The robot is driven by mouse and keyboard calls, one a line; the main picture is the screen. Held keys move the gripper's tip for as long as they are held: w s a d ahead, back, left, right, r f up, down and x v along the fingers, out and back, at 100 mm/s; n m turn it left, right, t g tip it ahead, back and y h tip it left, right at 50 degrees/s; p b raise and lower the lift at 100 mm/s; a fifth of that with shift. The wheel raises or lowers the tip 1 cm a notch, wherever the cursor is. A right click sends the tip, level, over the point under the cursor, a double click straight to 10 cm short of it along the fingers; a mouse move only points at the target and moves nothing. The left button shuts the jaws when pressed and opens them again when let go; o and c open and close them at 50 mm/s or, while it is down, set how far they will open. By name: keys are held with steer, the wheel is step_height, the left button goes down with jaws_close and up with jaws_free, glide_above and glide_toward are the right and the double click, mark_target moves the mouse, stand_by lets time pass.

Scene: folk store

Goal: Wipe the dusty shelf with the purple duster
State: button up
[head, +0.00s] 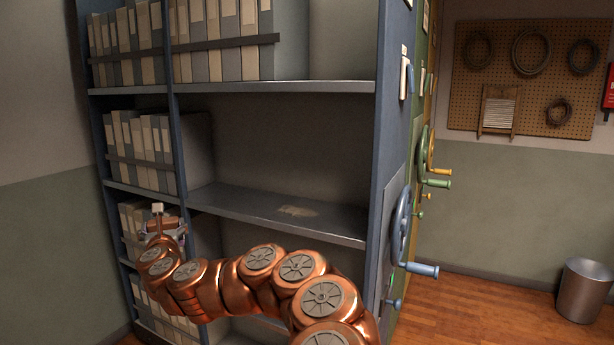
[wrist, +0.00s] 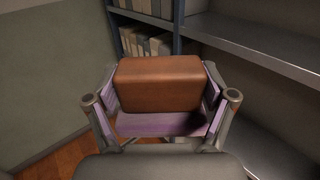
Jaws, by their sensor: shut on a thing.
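The duster (wrist: 158,85), a brown block with purple along its lower edge, sits between the fingers of my gripper (wrist: 160,105) in the wrist view. My gripper is shut on it. In the head view my gripper (head: 162,230) is at the left, in front of the binder columns, and the duster is small there and partly hidden by my arm. The dusty shelf (head: 240,203) is the middle board of the blue-grey rack, with a pale dust patch (head: 297,211) right of its middle. The gripper is left of the patch and apart from it.
Binders (head: 140,145) fill the rack's left column, and more (head: 215,40) stand on the top shelf. An upper shelf (head: 280,87) hangs above the dusty one. The rack's right end has a blue crank wheel (head: 402,228). A metal bin (head: 584,290) stands far right.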

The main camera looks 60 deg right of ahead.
steer(key=s+d+r+m+g+h, duration=0.2)
steer(key=s+d+m+g, duration=0.1)
steer(key=d, duration=0.9)
steer(key=s+d+r+m+g+h, duration=0.2)
steer(key=s+d+r+m+g, duration=0.1)
steer(key=d, duration=1)
steer(key=s+d+r+m+g+h, duration=0.2)
steer(key=s+d+g, duration=0.3)
steer(key=d, duration=0.8)
steer(key=shift+s+r+m+g+h, duration=0.3)
steer(key=shift+s+r+m+h, duration=0.1)
